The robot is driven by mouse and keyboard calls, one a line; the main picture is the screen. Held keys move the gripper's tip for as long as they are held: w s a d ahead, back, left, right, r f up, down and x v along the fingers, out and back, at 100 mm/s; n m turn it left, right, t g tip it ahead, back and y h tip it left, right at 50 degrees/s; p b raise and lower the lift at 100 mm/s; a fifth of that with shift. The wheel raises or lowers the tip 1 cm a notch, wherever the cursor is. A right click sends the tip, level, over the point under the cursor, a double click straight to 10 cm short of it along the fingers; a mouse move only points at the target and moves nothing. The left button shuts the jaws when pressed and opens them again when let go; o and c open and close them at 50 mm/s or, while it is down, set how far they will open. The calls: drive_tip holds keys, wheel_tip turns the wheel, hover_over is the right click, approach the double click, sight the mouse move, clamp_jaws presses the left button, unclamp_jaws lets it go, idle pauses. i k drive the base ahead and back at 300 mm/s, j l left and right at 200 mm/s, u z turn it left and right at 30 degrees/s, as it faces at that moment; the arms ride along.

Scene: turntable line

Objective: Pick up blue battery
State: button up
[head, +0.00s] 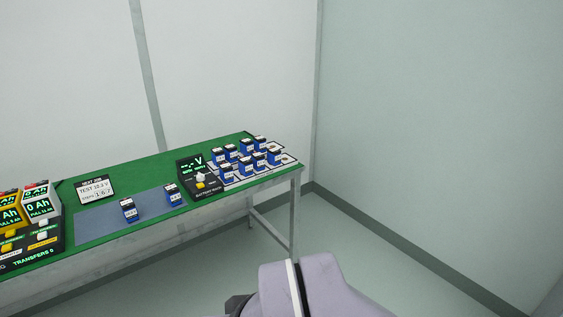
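Several small blue batteries with dark tops and white labels stand on a green-topped table (148,172). One blue battery (129,209) and another blue battery (172,195) stand apart on a grey-blue mat (100,222). The rest, such as the blue battery (227,173) at the near left of the group, stand close together in rows on white trays (288,159) at the table's right end. I cannot tell which one the task means. Part of my arm shows at the bottom, but my gripper is not in view.
A black meter (190,166) with a green display stands between the mat and trays. A test sign (95,190) stands behind the mat. A panel (35,245) with yellow and white units fills the left end. Floor right of the table is clear up to the walls.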

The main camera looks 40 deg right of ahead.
sight(128, 208)
drive_tip(key=i+j+z, duration=0.3)
drive_tip(key=i+j, duration=0.4)
drive_tip(key=i, duration=0.3)
drive_tip(key=i+j+z, duration=0.3)
drive_tip(key=i+j, duration=0.65)
